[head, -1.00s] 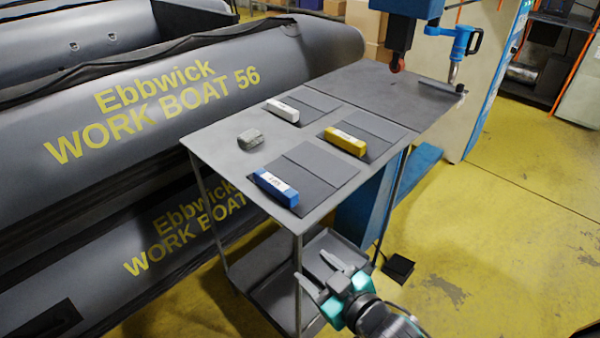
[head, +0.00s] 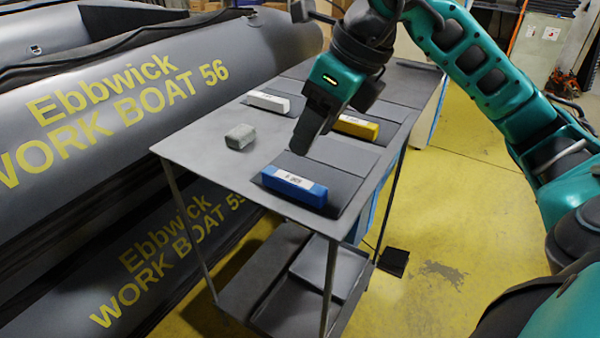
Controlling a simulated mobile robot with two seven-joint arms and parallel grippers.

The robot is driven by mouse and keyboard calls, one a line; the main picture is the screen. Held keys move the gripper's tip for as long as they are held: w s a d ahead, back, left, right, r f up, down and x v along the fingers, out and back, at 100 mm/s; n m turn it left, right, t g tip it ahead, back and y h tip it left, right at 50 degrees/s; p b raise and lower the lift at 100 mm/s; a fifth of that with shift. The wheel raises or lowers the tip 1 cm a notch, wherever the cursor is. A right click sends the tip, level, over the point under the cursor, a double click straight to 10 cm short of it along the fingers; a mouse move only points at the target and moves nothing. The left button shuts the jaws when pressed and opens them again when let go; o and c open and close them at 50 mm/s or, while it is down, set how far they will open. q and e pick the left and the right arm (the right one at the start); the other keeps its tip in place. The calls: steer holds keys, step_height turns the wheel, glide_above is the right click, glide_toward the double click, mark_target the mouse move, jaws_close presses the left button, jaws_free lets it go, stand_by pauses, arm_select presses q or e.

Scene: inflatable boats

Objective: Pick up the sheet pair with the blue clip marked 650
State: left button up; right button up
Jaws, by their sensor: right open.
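The blue clip (head: 294,187) grips the near end of a dark grey sheet pair (head: 338,186) on the table's near right part. Its white label is too small to read. A yellow clip (head: 356,127) and a white clip (head: 268,102) sit on two other sheet pairs farther back. My right gripper (head: 305,148) hangs above the far part of the blue-clip sheets, fingers pointing down, apart from the clip. It is open and empty, seen nearly edge-on. My left gripper is out of view.
A small grey block (head: 240,136) lies on the grey table (head: 195,145) left of the clips. Grey inflatable boats (head: 110,110) stand close along the table's left side. A lower shelf (head: 265,265) holds a tray. Yellow floor at right is open.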

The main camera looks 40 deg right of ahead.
steer(key=h+b, duration=0.1)
glide_above(295, 179)
steer(key=s, duration=0.2)
steer(key=f, duration=0.4)
steer(key=d+f, duration=0.1)
steer(key=f, duration=0.1)
steer(key=shift+s+f, duration=0.1)
steer(key=shift+s, duration=0.05)
steer(key=b+x, duration=0.1)
steer(key=x, duration=0.4)
steer(key=shift+a+f, duration=0.1)
steer(key=shift+f, duration=0.2)
jaws_close()
steer(key=shift+r, duration=0.1)
